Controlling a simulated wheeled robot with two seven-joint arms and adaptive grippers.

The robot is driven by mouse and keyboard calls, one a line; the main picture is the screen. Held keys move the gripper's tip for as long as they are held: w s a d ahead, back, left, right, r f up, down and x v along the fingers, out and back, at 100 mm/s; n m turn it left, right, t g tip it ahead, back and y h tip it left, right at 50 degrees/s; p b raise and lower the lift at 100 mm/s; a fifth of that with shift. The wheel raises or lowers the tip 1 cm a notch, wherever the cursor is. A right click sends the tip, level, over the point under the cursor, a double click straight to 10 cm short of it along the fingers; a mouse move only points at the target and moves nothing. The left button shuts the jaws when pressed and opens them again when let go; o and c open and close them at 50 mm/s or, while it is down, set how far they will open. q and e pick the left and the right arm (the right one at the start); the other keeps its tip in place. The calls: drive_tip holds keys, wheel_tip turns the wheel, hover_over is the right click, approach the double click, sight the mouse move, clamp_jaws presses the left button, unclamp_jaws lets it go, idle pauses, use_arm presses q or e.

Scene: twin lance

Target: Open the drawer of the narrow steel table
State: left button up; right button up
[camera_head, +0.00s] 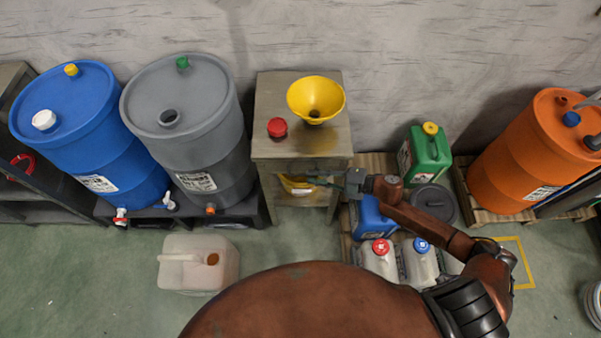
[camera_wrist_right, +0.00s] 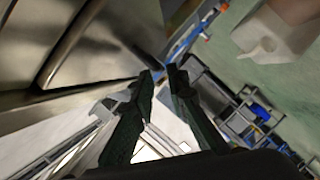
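The narrow steel table (camera_head: 268,112) stands against the wall in the middle of the head view. Its drawer front (camera_head: 290,166) is just under the top and looks shut. My right gripper (camera_head: 313,179) reaches in from the right, at the front of the table just below the drawer front. In the wrist view, its two dark fingers (camera_wrist_right: 162,75) stand a little apart with a gap and nothing clearly held between them. Steel panels of the table (camera_wrist_right: 90,45) fill the upper left there. I cannot tell whether the fingers touch the drawer. My left gripper is not in view.
A yellow funnel (camera_head: 316,98) and red cap (camera_head: 277,127) are on the table top. Blue (camera_head: 80,130) and grey (camera_head: 195,125) drums stand left, an orange drum (camera_head: 530,150) right. A white canister (camera_head: 198,264) is on the floor. A green can (camera_head: 430,150) stands beside the table.

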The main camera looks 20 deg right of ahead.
sight(301, 175)
drive_tip(key=x, duration=0.5)
drive_tip(key=shift+w+b, duration=0.1)
drive_tip(key=shift+b, duration=0.3)
drive_tip(key=shift+c, duration=0.5)
clamp_jaws()
drive_tip(key=shift+a, duration=0.1)
